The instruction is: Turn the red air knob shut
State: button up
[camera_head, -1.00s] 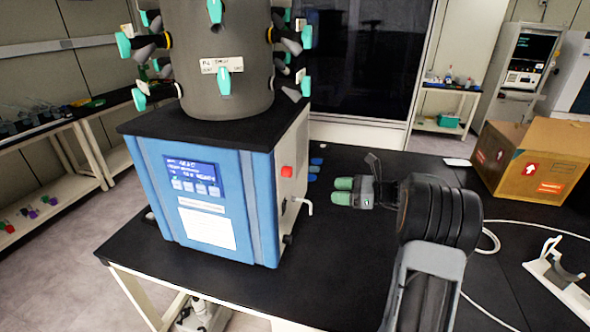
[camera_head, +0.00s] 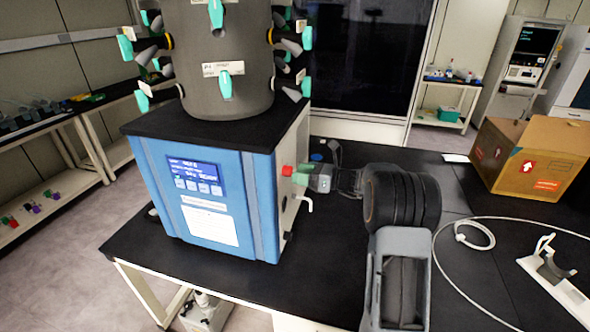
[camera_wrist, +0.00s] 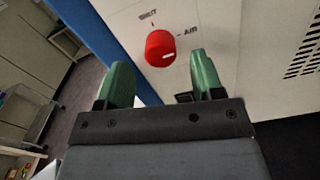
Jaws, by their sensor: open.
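The red air knob (camera_head: 287,170) sits on the white right side panel of the blue freeze dryer (camera_head: 205,200). In the wrist view the knob (camera_wrist: 160,48) is round, with a white mark on its face pointing right toward the label AIR; the label SHUT is above it. My gripper (camera_head: 301,174) is level with the knob and close to the panel. Its green fingers (camera_wrist: 160,80) are open, with the knob showing beyond and between the tips. I cannot tell whether the tips reach around it.
A small white spout (camera_head: 306,202) sticks out below the knob. A cardboard box (camera_head: 535,155), a coiled white cable (camera_head: 478,233) and a white stand (camera_head: 560,285) lie to the right on the black bench.

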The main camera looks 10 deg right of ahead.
jog(key=shift+x, duration=1.15)
jog(key=c, duration=0.9)
jog(key=shift+f+n+b, duration=0.15)
jog(key=shift+n+b, duration=0.15)
jog(key=shift+b, duration=0.05)
jog(key=n+b, duration=1.7)
jog(key=b, duration=0.4)
jog(key=shift+b, duration=0.4)
jog(key=shift+n, duration=0.3)
